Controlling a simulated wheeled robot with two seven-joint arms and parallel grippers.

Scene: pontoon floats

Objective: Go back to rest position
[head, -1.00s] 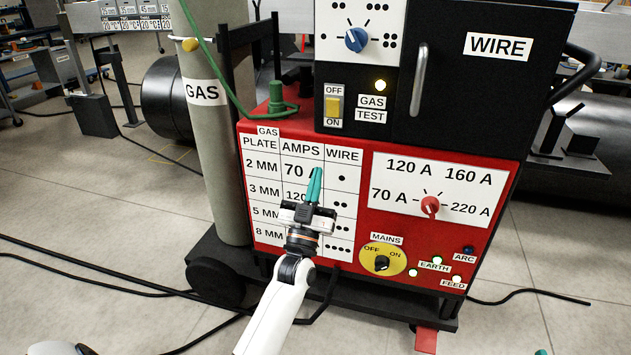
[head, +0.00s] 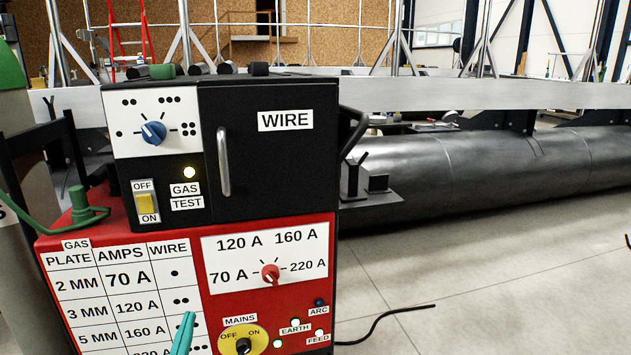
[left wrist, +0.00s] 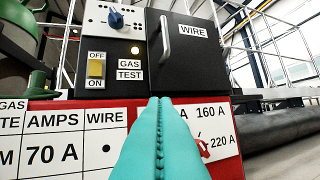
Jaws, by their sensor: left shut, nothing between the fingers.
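My left gripper (head: 184,333) shows at the bottom of the head view as teal fingers in front of the white settings chart (head: 130,298). In the left wrist view its fingers (left wrist: 159,135) are pressed together with nothing between them. They point toward the welding machine, which has a red lower body (head: 110,220) and a black upper cabinet (head: 285,170). Whether the fingertips touch the machine, I cannot tell. The rest of my left arm is below the head view. My right gripper is not in view.
The machine carries a blue knob (head: 153,133), a yellow switch (head: 147,204), a red dial (head: 270,273) and a mains knob (head: 243,345). A grey pontoon float (head: 480,175) lies behind. A black cable (head: 385,322) crosses the otherwise clear floor (head: 480,290) at right.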

